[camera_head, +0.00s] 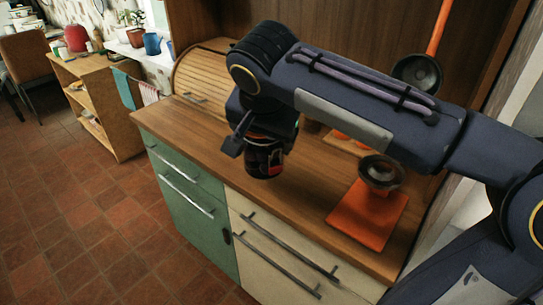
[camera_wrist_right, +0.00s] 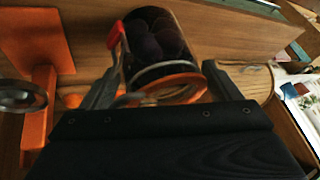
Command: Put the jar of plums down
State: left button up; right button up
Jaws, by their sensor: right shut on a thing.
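The jar of plums (camera_head: 265,160) is in my right gripper (camera_head: 262,138), in front of the wooden counter (camera_head: 185,122) in the head view. Its lower part shows dark with a little red; my wrist hides its top. In the right wrist view the glass jar (camera_wrist_right: 152,36) holds dark round plums and has an orange ring, a wire clip and a red tab. The fingers of my right gripper (camera_wrist_right: 158,68) are on either side of it. I cannot tell whether the jar's base touches the counter. My left gripper is out of view.
A roll-top bread box (camera_head: 203,72) stands at the counter's back left. An orange base (camera_head: 362,222) with a metal dish (camera_head: 380,172) stands to the right. A board with orange items (camera_head: 350,138) lies partly behind my arm. A dark ladle (camera_head: 418,72) hangs at the back.

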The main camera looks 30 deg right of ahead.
jog(key=w+d+f, duration=0.9)
jog(key=f, duration=0.3)
jog(key=shift+w+f+b, duration=0.25)
jog(key=shift+w+b, duration=0.15)
jog(key=shift+d, duration=0.1)
jog(key=o, duration=1.9)
jog(key=shift+s+f, duration=0.1)
jog(key=shift+f, duration=0.05)
jog(key=p+v, duration=0.1)
jog(key=v, duration=1.1)
jog(key=s+a+f+n+y, duration=0.2)
jog(key=s+f, duration=0.3)
jog(key=s, duration=0.2)
jog(key=s+a+f+n+y, duration=0.2)
jog(key=s+a+f+n, duration=0.1)
jog(key=s+f, duration=0.2)
jog(key=s+a+f+n+y, duration=0.2)
jog(key=s+f, duration=0.3)
jog(key=s, duration=0.5)
jog(key=shift+a+f+n, duration=0.1)
jog(key=shift+a+n, duration=0.5)
jog(key=shift+a, duration=0.15)
